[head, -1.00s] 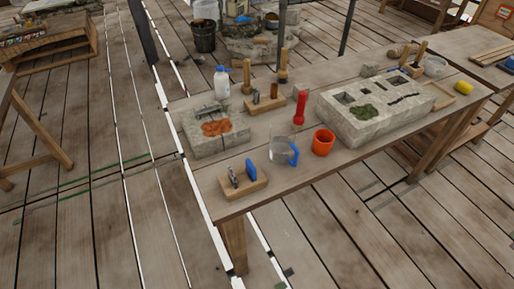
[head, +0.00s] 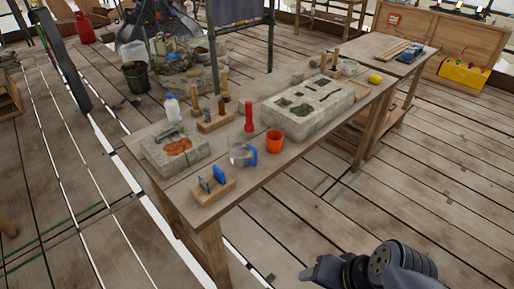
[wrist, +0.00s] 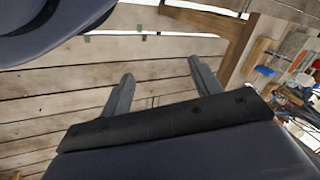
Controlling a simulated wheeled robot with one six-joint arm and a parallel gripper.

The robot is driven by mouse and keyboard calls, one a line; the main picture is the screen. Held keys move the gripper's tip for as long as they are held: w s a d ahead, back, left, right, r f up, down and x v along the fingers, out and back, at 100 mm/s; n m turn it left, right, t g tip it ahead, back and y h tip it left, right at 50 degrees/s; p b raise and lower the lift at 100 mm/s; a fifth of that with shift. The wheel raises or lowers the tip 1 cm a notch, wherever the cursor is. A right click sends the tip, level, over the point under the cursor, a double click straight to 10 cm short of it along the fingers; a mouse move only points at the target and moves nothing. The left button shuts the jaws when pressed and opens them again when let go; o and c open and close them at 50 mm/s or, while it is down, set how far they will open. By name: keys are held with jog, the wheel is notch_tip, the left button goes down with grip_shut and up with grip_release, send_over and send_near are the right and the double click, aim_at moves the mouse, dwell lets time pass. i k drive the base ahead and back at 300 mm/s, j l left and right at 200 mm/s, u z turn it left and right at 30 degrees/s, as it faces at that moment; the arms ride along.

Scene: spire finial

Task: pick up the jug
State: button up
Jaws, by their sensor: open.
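The jug (head: 241,155) is a clear vessel with a blue handle on its right side. In the head view it stands upright near the front edge of the wooden workbench (head: 250,182), left of an orange cup (head: 275,141). My gripper (head: 308,274) shows at the bottom of the head view, in front of and well apart from the bench. In the wrist view its two fingers (wrist: 160,85) are spread with nothing between them, only floor planks beyond. I cannot make out the jug in the wrist view.
A white bottle (head: 172,107) is at the back left. The floor before the bench is clear.

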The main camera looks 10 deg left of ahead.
aim_at(240, 155)
jog(key=u, duration=0.95)
jog(key=i+l+u, duration=0.45)
jog(key=l, duration=0.25)
jog(key=i+l+u, duration=0.45)
jog(key=l, duration=0.4)
